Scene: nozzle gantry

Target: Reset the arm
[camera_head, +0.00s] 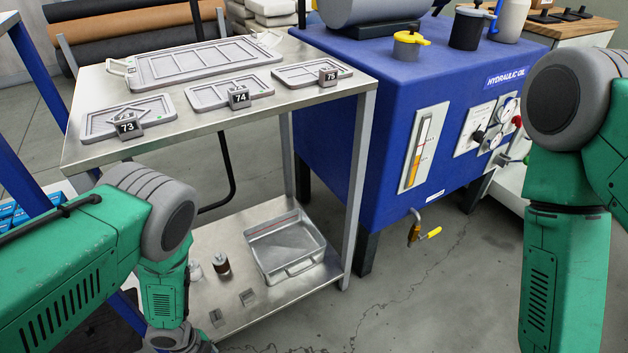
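My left arm (150,230) comes in from the lower left, its green and grey links bent downward in front of the steel table. My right arm (565,200) is at the right edge, with a grey joint at the top and a green link hanging down in front of the blue tank. Neither gripper's fingers show; both arms run out of the bottom of the picture. No object is seen held.
A steel table (345,84) bears grey trays and number blocks 73 (127,126), 74 (239,97) and 75 (328,76). Its lower shelf holds a metal pan (285,245). The blue hydraulic oil tank (375,130) stands right of it. Floor (430,290) between the arms is clear.

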